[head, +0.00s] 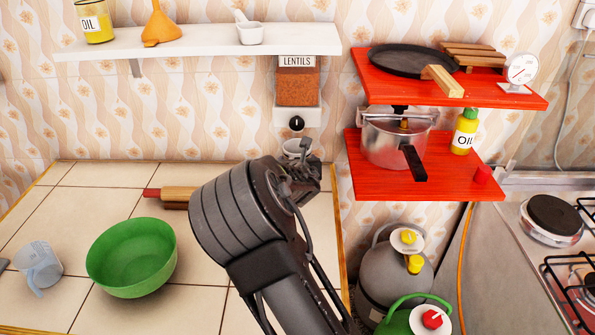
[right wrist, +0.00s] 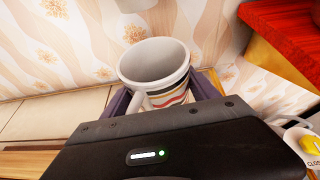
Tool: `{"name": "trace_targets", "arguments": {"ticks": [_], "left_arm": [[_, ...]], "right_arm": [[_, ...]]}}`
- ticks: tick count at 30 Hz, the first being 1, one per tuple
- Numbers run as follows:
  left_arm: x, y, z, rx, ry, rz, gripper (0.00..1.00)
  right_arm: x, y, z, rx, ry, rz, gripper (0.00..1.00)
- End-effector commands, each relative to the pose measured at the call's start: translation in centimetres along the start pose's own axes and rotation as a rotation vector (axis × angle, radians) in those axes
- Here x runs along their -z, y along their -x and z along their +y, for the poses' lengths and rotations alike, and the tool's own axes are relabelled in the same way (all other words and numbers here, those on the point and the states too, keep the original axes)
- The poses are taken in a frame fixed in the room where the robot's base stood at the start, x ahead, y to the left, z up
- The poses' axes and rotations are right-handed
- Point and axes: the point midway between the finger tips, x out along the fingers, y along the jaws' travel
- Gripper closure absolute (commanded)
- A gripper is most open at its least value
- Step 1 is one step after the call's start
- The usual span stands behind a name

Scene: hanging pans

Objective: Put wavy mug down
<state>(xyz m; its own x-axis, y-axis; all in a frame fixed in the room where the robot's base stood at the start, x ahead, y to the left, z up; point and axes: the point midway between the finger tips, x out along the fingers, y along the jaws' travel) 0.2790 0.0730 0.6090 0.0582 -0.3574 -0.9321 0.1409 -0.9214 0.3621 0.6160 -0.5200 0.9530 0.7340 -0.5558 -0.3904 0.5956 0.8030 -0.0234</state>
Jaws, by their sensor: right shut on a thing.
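The wavy mug (right wrist: 157,68) is white with coloured wavy bands and shows in the right wrist view. It is upright, with its mouth up and its handle toward the camera. My right gripper (right wrist: 170,98) is shut on it, with a finger on either side. In the head view the mug (head: 295,147) shows only in part behind my right gripper (head: 300,172), below the lentils dispenser. The tiled counter (head: 70,190) lies below. I cannot tell whether the mug touches the counter. My left gripper is not in view.
A lentils dispenser (head: 298,88) hangs on the wall just above the mug. A rolling pin (head: 172,196), green bowl (head: 132,257) and clear measuring jug (head: 38,266) are on the counter. Red shelves (head: 362,185) with a pot and pan stand at right, near the stove (head: 535,245).

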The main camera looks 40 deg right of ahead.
Motion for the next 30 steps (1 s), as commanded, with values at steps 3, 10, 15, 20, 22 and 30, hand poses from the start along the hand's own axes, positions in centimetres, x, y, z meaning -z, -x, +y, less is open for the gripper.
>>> {"name": "trace_targets", "arguments": {"ticks": [3, 10, 15, 20, 22, 30], "left_arm": [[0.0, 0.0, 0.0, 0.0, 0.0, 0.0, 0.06], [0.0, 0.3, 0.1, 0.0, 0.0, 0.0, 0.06], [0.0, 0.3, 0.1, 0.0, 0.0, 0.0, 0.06], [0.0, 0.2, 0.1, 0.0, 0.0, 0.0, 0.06], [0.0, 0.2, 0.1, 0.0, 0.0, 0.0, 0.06], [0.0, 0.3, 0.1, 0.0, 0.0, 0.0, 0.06]], "right_arm": [[1.3, -0.5, -0.1, 0.002, 0.001, 0.003, 0.86], [3.2, -1.8, -0.1, 0.003, 0.0, 0.001, 0.86], [3.3, -1.8, 0.0, 0.002, 0.001, 0.001, 0.86], [3.4, -1.8, 0.0, 0.002, 0.001, 0.003, 0.21], [3.4, -1.8, 0.0, 0.002, 0.001, 0.003, 0.15], [3.3, -1.8, 0.0, 0.002, 0.001, 0.002, 0.09]]}}
